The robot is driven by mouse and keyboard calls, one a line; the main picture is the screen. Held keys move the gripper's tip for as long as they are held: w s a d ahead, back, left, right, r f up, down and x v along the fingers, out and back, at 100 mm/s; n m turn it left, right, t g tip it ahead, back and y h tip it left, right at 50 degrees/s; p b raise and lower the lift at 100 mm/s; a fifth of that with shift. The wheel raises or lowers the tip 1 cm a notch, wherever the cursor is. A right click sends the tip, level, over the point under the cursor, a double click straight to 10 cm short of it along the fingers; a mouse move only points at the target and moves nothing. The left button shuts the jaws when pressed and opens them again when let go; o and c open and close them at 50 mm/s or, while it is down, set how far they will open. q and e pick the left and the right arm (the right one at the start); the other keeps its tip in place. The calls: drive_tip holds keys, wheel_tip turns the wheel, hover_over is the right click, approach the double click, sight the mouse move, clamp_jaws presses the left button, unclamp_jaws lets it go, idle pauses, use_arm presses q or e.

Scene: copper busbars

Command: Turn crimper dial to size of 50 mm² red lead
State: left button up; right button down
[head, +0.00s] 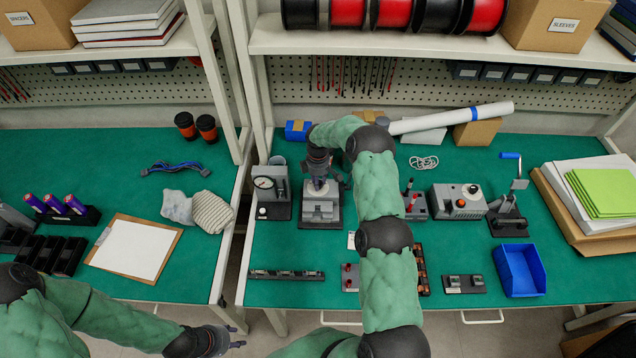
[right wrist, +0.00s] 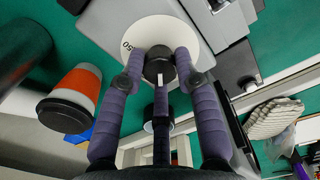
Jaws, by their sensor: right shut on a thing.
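The crimper (head: 321,212) is a grey machine on the green bench, below my right gripper (head: 319,182). In the right wrist view its white dial disc (right wrist: 198,28) carries the printed number 50 near its left edge. The black knob (right wrist: 158,66) at the disc's middle has a white mark pointing towards the bottom of the picture. My right gripper (right wrist: 162,82) is shut on this knob, with its purple fingers around it. Other dial numbers are hidden or unreadable. My left gripper (head: 232,338) is empty, fingers apart, near the front edge of the benches. I cannot identify the red lead.
A gauge unit (head: 270,190) stands close left of the crimper. A grey box with knobs (head: 458,202), a lever tool (head: 508,215) and an empty blue bin (head: 520,270) are on the right. A clipboard (head: 134,256) lies on the left bench. A gap separates the benches.

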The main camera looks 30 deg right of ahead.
drive_tip(key=m+b, duration=0.2)
drive_tip(key=shift+f+m, duration=0.2)
drive_tip(key=shift+m, duration=0.1)
drive_tip(key=m+b, duration=0.1)
drive_tip(key=m, duration=0.1)
drive_tip(key=shift+m+b, duration=0.35)
drive_tip(key=shift+m, duration=0.05)
drive_tip(key=m+b, duration=0.2)
drive_tip(key=m, duration=0.3)
drive_tip(key=shift+r, duration=0.1)
drive_tip(key=m+b, duration=0.2)
drive_tip(key=m, duration=0.3)
drive_tip(key=shift+m, duration=0.4)
drive_tip(key=m+b, duration=0.1)
drive_tip(key=m, duration=0.4)
drive_tip(key=shift+m, duration=0.7)
drive_tip(key=c, duration=0.9)
unclamp_jaws()
